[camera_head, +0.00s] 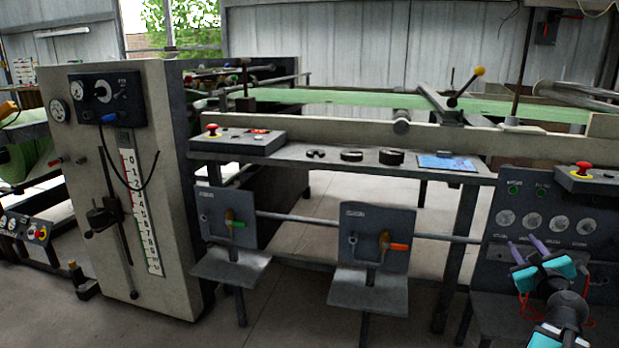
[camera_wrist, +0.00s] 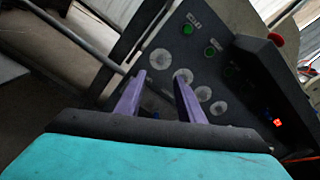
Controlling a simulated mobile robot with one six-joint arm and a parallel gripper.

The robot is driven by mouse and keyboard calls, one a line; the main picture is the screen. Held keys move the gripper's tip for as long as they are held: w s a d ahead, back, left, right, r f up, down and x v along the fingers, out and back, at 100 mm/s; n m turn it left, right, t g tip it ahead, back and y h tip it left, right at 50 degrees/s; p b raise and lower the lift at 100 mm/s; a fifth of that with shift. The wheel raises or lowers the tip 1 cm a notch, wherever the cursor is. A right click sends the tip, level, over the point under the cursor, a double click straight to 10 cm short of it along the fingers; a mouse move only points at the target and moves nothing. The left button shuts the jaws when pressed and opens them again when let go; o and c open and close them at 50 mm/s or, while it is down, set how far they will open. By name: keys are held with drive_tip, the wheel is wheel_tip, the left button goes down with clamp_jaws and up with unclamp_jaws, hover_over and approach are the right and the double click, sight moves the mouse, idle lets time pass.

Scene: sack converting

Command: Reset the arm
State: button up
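My gripper (camera_head: 525,249) is at the lower right of the head view, in front of the dark control panel (camera_head: 515,195) with round dials and green buttons. Its two purple fingers are spread apart with nothing between them. In the wrist view my gripper (camera_wrist: 158,82) also shows open and empty, its fingers pointing toward the panel's white dials (camera_wrist: 183,76). From these views I cannot tell the exact gap between the fingertips and the panel. Part of the panel is hidden behind my arm in the head view.
A red mushroom button (camera_head: 585,168) sits on a box above the panel. Two brackets with a green handle (camera_head: 237,224) and an orange handle (camera_head: 398,247) stand to the left along a horizontal bar (camera_head: 310,221). A tall cabinet (camera_head: 105,230) with a numbered scale is at far left. Floor shows below.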

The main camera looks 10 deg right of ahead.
drive_tip(key=w+a+f+m+g+h+p, duration=0.25)
drive_tip(key=w+a+f+m+p, duration=0.4)
drive_tip(key=m+p, duration=0.7)
drive_tip(key=s+a+f+m+g+y+p, duration=0.3)
drive_tip(key=a+f+m+g+p, duration=0.6)
drive_tip(key=a+f+m, duration=0.55)
drive_tip(key=s+a+f+m+g+y+p, duration=0.2)
drive_tip(key=s+a+p, duration=0.3)
drive_tip(key=a, duration=0.4)
drive_tip(key=s+a+f+m+g+y+p, duration=0.2)
drive_tip(key=s+a+p, duration=0.1)
drive_tip(key=s+a, duration=0.4)
drive_tip(key=s+a+r+m+g+y+p, duration=0.1)
drive_tip(key=s+a+m+g+y+p, duration=0.2)
drive_tip(key=s+a, duration=1.4)
drive_tip(key=m+g+p, duration=0.1)
drive_tip(key=g+p, duration=0.1)
drive_tip(key=p, duration=0.2)
drive_tip(key=shift+a+m+p, duration=0.35)
drive_tip(key=shift+m, duration=0.05)
drive_tip(key=shift+s+g, duration=0.15)
drive_tip(key=shift+g, duration=0.1)
drive_tip(key=shift+c, duration=0.5)
